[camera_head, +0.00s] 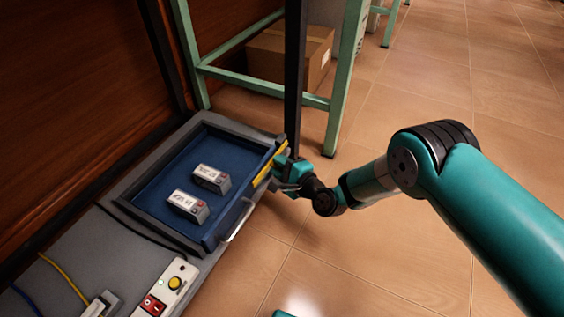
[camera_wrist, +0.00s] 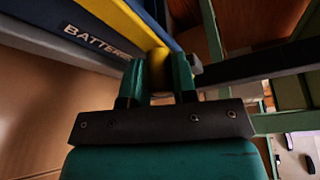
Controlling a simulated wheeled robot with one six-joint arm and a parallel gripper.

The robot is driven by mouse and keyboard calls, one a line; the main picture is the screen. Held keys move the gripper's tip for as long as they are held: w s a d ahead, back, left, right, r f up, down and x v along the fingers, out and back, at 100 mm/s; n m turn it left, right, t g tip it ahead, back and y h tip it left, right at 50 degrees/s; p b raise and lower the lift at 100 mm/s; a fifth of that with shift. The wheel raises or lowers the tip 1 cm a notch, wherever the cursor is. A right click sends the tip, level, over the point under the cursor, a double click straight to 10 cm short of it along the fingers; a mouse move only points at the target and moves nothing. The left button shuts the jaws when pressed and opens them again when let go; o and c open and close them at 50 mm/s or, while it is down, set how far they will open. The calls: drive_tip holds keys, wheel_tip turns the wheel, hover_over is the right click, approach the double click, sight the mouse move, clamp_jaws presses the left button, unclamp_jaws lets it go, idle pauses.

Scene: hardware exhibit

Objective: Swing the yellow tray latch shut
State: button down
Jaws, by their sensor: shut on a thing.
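The yellow tray latch (camera_head: 265,168) is a bar at the right side of the blue-lined tray (camera_head: 160,185). In the wrist view the yellow latch (camera_wrist: 118,20) runs down from the upper left to a rounded end between my fingers. My gripper (camera_head: 284,172) is at the latch from the right. In the wrist view my gripper (camera_wrist: 160,75) is shut on the latch's end, with one teal finger on each side. The fingers hide part of that end.
Two white battery blocks (camera_head: 211,179) (camera_head: 187,206) lie in the tray. A dark post (camera_head: 294,80) stands just behind my gripper. A green frame (camera_head: 342,90) and a cardboard box (camera_head: 290,57) are behind. A switch panel (camera_head: 165,290) is at the front. The tiled floor at right is clear.

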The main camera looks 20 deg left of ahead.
drive_tip(key=shift+s+a+f, duration=0.2)
drive_tip(key=shift+s+f, duration=0.15)
drive_tip(key=shift+f, duration=0.1)
drive_tip(key=c, duration=1)
unclamp_jaws()
drive_tip(key=shift+o, duration=0.2)
drive_tip(key=shift+w+d+r, duration=0.1)
drive_tip(key=shift+w, duration=0.05)
drive_tip(key=shift+d, duration=0.1)
drive_tip(key=shift+d+r+p, duration=0.1)
drive_tip(key=shift+d+p, duration=0.15)
drive_tip(key=shift+p, duration=0.05)
drive_tip(key=p+v, duration=1.6)
drive_tip(key=shift+s+d+p, duration=0.25)
drive_tip(key=shift+d+p, duration=0.05)
drive_tip(key=shift+p, duration=0.05)
